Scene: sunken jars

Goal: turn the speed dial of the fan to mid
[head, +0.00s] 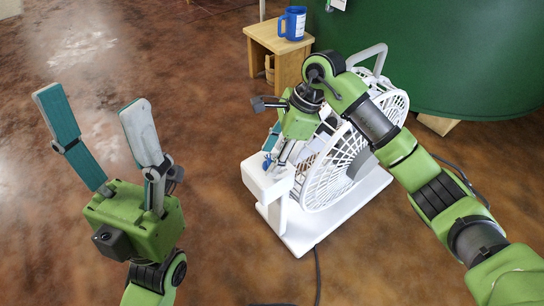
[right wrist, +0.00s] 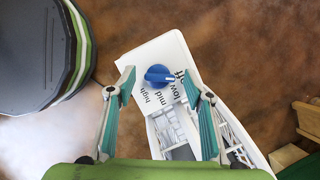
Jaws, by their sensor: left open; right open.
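The white fan (head: 318,190) stands on the floor in the head view, with a white control box (head: 262,182) at its front left. In the right wrist view the blue speed dial (right wrist: 158,75) sits on the box's white face, beside the labels off, low, mid and high (right wrist: 160,97). The dial's ridge seems to point toward off. My right gripper (head: 274,155) is open above the control box, and its fingertips lie on either side of the dial in the right wrist view (right wrist: 158,78). Contact cannot be told. My left gripper (head: 92,97) is open and empty, well left of the fan.
A large green rounded body (head: 450,60) fills the back right. A dark cable (head: 318,275) runs along the floor. The brown floor left of the fan is clear.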

